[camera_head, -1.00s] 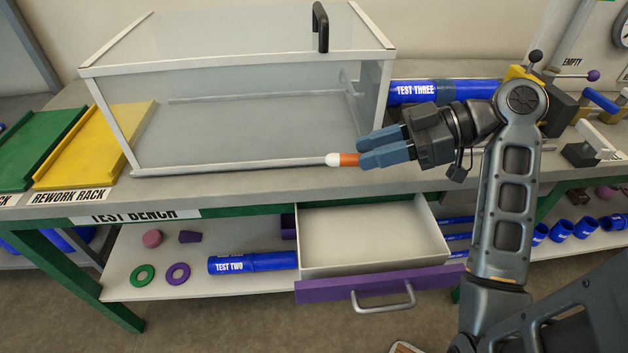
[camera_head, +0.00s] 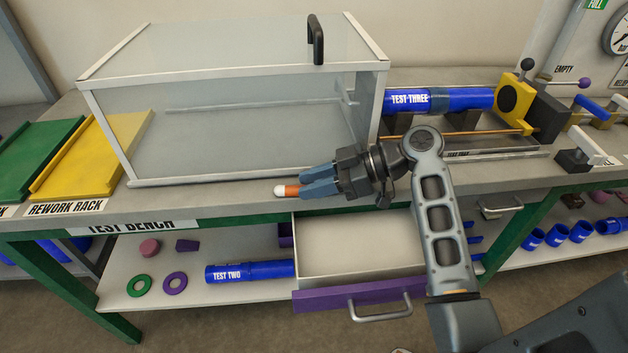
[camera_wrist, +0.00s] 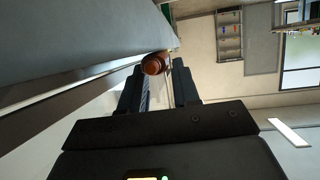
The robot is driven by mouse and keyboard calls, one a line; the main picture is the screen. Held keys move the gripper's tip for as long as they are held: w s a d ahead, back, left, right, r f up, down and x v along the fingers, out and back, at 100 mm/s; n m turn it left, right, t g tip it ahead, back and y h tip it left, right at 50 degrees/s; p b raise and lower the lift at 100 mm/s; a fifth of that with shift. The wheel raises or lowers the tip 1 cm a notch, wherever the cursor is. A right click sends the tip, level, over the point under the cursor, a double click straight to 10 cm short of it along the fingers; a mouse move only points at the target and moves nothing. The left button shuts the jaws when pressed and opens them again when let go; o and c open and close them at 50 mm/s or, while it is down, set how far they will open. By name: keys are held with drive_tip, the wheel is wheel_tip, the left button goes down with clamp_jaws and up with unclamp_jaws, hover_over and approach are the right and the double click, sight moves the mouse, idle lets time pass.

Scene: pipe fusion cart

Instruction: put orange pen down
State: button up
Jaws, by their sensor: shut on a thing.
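The orange pen (camera_head: 291,190) with a white end is held in my gripper (camera_head: 318,183), its white tip pointing left. In the head view it is in front of the glass case, over the front edge strip of the test bench (camera_head: 240,192); I cannot tell whether it touches the bench. In the wrist view the pen (camera_wrist: 154,64) shows as a brown-orange round end between the fingers of my gripper (camera_wrist: 158,75). Most of the pen is hidden by the fingers.
The glass case (camera_head: 130,160) stands behind my gripper. An open purple-fronted drawer (camera_head: 340,298) is below, empty inside. A blue TEST THREE pipe (camera_head: 455,98) lies at right behind my arm. The yellow rework rack (camera_head: 65,170) is at left.

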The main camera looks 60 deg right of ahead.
drive_tip(key=o, duration=1)
drive_tip(key=shift+f, duration=0.1)
drive_tip(key=shift+f, duration=0.1)
drive_tip(key=shift+s+d, duration=0.1)
drive_tip(key=shift+s, duration=0.05)
drive_tip(key=b+v, duration=0.1)
drive_tip(key=v, duration=0.6)
drive_tip(key=shift+s+d+f+b, duration=0.15)
drive_tip(key=shift+s+b, duration=0.1)
drive_tip(key=shift+b, duration=0.1)
